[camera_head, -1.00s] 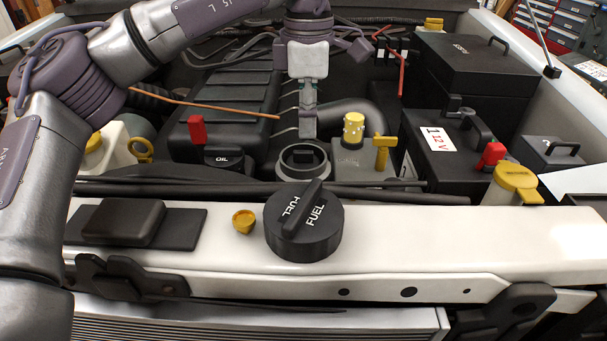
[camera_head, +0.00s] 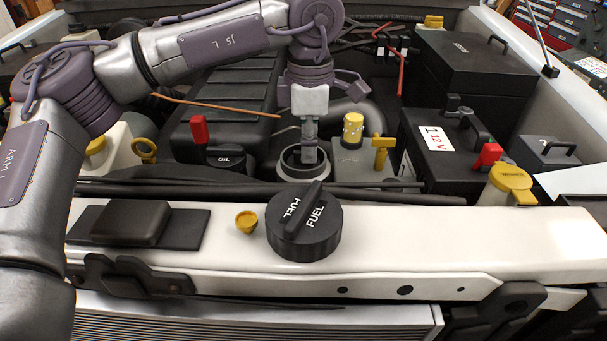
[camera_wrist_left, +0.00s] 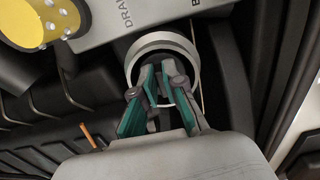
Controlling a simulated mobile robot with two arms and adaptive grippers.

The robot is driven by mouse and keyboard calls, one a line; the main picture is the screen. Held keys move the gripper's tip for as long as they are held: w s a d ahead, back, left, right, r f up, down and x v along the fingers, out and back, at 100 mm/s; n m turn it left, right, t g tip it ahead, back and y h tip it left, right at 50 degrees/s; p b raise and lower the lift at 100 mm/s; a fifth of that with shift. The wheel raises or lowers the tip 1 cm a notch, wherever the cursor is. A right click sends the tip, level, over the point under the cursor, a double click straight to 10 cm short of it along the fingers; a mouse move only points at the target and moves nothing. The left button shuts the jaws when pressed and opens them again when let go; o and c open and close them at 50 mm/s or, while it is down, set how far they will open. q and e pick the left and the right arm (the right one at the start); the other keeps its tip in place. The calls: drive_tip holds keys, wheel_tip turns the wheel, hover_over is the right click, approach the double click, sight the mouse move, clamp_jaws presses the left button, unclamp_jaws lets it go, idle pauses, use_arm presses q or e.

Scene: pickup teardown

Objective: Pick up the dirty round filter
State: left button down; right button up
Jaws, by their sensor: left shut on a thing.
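My left gripper (camera_head: 309,156) points straight down into the round filter housing (camera_head: 302,178), an open dark cup with a raised rim in the engine bay. In the left wrist view, the fingers (camera_wrist_left: 161,72) reach inside the pale ring of the housing (camera_wrist_left: 160,42) and are shut on a small dark part there. I take this part to be the grip of the dirty round filter. The filter's body is hidden by the fingers and the housing wall. It appears to sit down in the housing. My right gripper is not in view.
A black fuel cap (camera_head: 303,226) and a small yellow cap (camera_head: 246,222) lie on the white front beam. A yellow knobbed cap (camera_head: 352,128) and a yellow handle (camera_head: 382,152) stand close right of the housing. The battery (camera_head: 447,150) is farther right, the oil cap (camera_head: 226,158) left.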

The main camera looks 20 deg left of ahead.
use_arm(q)
wheel_tip(320, 180, up, 8)
drive_tip(key=shift+f+b, duration=0.1)
drive_tip(key=shift+b, duration=0.65)
wheel_tip(320, 180, up, 10)
drive_tip(key=p, duration=0.7)
drive_tip(key=shift+p, duration=0.4)
